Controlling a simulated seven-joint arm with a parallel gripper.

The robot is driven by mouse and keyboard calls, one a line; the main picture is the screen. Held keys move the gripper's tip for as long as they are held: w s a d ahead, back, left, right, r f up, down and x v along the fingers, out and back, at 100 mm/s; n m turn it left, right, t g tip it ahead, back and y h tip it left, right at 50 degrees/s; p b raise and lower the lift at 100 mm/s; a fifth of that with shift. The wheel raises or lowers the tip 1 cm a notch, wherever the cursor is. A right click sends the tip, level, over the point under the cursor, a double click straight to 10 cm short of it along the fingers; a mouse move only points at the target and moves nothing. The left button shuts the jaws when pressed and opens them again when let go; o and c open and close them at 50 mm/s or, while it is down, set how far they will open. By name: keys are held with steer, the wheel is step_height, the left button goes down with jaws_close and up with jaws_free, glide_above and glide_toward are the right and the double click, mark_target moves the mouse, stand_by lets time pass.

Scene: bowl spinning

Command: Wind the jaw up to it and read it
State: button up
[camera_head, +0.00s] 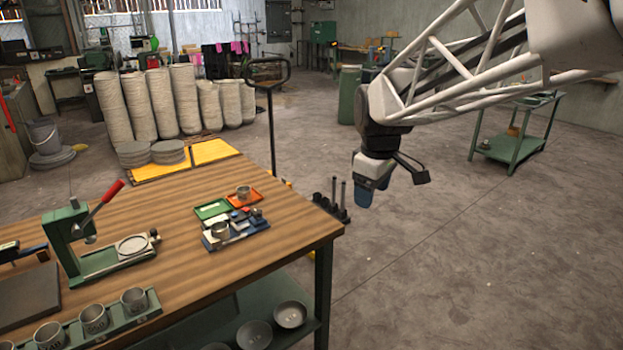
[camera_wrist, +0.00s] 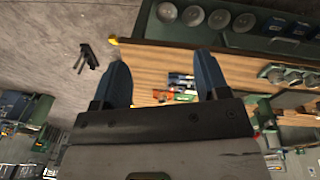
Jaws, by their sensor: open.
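My gripper (camera_head: 364,192) hangs in the air off the right end of the wooden table (camera_head: 180,195), pointing down. In the wrist view its two blue fingers (camera_wrist: 162,62) stand wide apart with nothing between them. A blue, grey and white fixture (camera_head: 236,234) lies on the table near its right end, with a small grey metal cup (camera_head: 220,230) at its left part. A jaw cannot be clearly made out on it, and no reading is legible. A second small cup (camera_head: 243,191) sits on an orange tray (camera_head: 246,199). The fixture shows small in the wrist view (camera_wrist: 182,81).
A green tray (camera_head: 211,210) lies beside the orange one. A green press (camera_head: 70,235) with a red handle stands at left. Several cups (camera_head: 94,317) line a green rack in front; bowls (camera_head: 290,314) sit on the lower shelf. A dark stand (camera_head: 335,205) is beyond the table's right end.

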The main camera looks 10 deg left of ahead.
steer(key=w+a+f+n, duration=0.2)
steer(key=w+a+n, duration=0.2)
steer(key=w+a, duration=0.45)
steer(key=n+g, duration=0.1)
steer(key=n, duration=1)
glide_above(257, 212)
step_height(257, 212, down, 14)
steer(key=shift+d+f, duration=0.15)
steer(key=shift+f, duration=0.1)
steer(key=shift+w+a+f, duration=0.1)
steer(key=shift+a+f, duration=0.1)
steer(key=shift+a, duration=0.1)
steer(key=shift+f, duration=0.15)
steer(key=shift+f, duration=3.75)
steer(key=c, duration=0.9)
